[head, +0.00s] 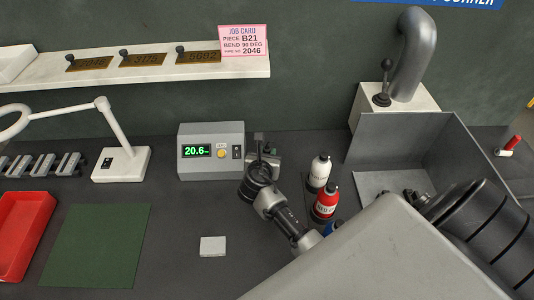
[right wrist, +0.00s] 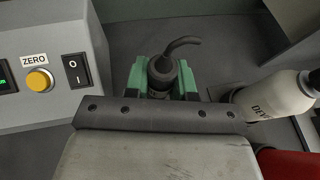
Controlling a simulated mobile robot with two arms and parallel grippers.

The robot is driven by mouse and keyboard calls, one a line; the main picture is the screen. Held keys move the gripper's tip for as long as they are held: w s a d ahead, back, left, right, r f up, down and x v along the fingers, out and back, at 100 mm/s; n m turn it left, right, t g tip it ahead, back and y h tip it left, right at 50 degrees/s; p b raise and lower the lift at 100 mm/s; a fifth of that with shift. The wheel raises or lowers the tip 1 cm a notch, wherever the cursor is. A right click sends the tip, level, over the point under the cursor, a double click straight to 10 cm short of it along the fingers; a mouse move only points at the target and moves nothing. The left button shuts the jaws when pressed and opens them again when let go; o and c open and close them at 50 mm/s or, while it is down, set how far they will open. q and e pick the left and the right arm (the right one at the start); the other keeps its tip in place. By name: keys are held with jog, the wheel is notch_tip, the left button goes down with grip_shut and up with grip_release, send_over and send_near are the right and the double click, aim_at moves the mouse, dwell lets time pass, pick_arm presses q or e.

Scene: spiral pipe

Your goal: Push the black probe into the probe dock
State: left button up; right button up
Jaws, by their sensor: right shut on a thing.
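The black probe (right wrist: 161,70) shows in the right wrist view as a short dark cylinder with a curved cable at its top. The green-lined fingers of my right gripper (right wrist: 162,88) stand on either side of it and are shut on it. In the head view my right gripper (head: 259,172) is just right of the grey meter, and it hides most of the probe. A small grey block, seemingly the probe dock (head: 276,158), shows behind the gripper. I cannot tell how deep the probe sits in it. My left gripper is not in view.
The grey meter (head: 211,165) reads 20.6 and stands close left of the gripper. A white bottle (head: 319,171) and a red bottle (head: 325,203) stand to the right. A small pale block (head: 213,246) lies in front. A green mat (head: 95,245) is at left.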

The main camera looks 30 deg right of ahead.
jog(key=shift+f+b, duration=1.15)
jog(key=shift+f, duration=0.65)
jog(key=o, duration=1)
jog(key=shift+a, duration=0.1)
jog(key=v, duration=1)
jog(key=shift+s+r+b, duration=0.25)
jog(key=shift+r+b, duration=0.15)
